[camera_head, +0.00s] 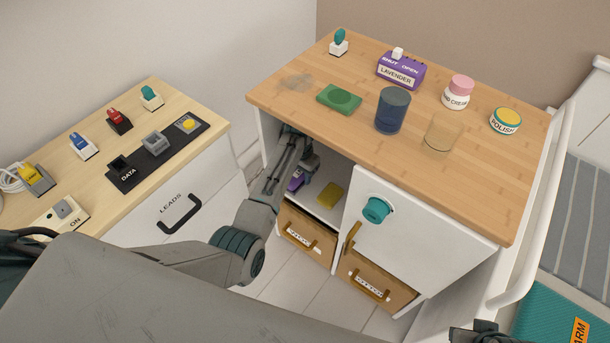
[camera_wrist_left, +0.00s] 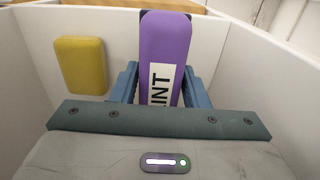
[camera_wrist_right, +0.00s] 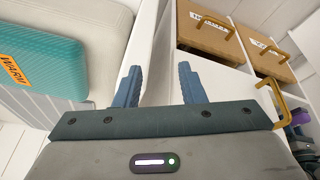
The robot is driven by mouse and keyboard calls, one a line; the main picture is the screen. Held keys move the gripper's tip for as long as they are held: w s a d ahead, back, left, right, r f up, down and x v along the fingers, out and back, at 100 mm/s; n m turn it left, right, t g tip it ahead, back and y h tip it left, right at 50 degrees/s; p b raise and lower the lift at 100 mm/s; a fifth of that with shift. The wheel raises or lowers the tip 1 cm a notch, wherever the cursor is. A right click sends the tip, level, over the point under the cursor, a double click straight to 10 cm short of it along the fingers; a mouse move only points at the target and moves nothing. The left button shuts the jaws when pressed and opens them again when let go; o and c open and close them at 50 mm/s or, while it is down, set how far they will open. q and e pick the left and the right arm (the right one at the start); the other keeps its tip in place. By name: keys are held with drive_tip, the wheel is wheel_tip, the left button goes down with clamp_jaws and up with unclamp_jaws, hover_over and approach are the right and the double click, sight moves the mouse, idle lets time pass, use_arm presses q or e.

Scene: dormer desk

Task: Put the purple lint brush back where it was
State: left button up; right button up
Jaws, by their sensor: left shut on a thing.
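The purple lint brush (camera_head: 296,181) is inside the open left compartment of the cabinet. My left gripper (camera_head: 303,172) reaches into that compartment and is shut on the brush. In the left wrist view the brush (camera_wrist_left: 165,45) stands between the blue fingers, its white label partly visible; its lower end is hidden by the gripper. Whether it touches the shelf cannot be told. A yellow sponge-like block (camera_head: 330,194) is beside it in the compartment. My right gripper (camera_wrist_right: 160,85) is open and empty, away from the brush.
A white door (camera_head: 410,222) with a teal knob (camera_head: 376,210) stands right of the compartment. Drawers (camera_head: 305,234) with brass handles lie below. The wooden top (camera_head: 285,105) holds several items, including a blue cup (camera_head: 391,110) and a lavender box (camera_head: 400,71).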

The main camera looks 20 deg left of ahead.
use_arm(q)
drive_tip(key=shift+w+d, duration=0.15)
drive_tip(key=shift+w, duration=0.5)
drive_tip(key=shift+w+d, duration=0.15)
drive_tip(key=shift+w, duration=0.45)
drive_tip(key=shift+w+f+b, duration=0.2)
drive_tip(key=shift+w+b, duration=0.05)
drive_tip(key=shift+b, duration=0.1)
drive_tip(key=shift+f+b, duration=0.3)
drive_tip(key=shift+f, duration=1.25)
use_arm(e)
drive_tip(key=shift+w+a+f+t+y, duration=0.4)
drive_tip(key=shift+w+a+f+t, duration=0.3)
drive_tip(key=shift+a+f, duration=0.1)
use_arm(q)
drive_tip(key=o, duration=1.1)
drive_tip(key=shift+f, duration=0.15)
